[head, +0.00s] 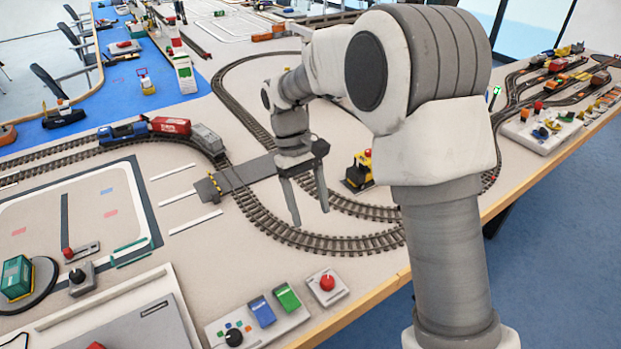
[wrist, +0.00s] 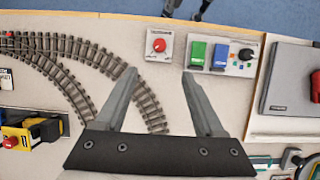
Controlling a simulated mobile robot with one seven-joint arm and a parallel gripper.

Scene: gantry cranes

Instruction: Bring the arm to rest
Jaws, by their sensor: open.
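My gripper (head: 308,207) hangs from my arm over the model railway table, fingers pointing down. Its two fingers are spread apart with nothing between them. In the wrist view my gripper (wrist: 160,80) also shows open and empty. Below and around it lie the curved track (head: 285,235) and bare table top. The fingertips look apart from the table, though the exact height is hard to tell. My upper arm hides part of the table at the right.
A red-button box (head: 327,287) and a control panel (head: 258,322) sit at the near edge. A yellow-and-black vehicle (head: 358,172) stands right of my gripper. A train (head: 168,126) stands on the track at left. Another button panel (head: 541,130) lies at far right.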

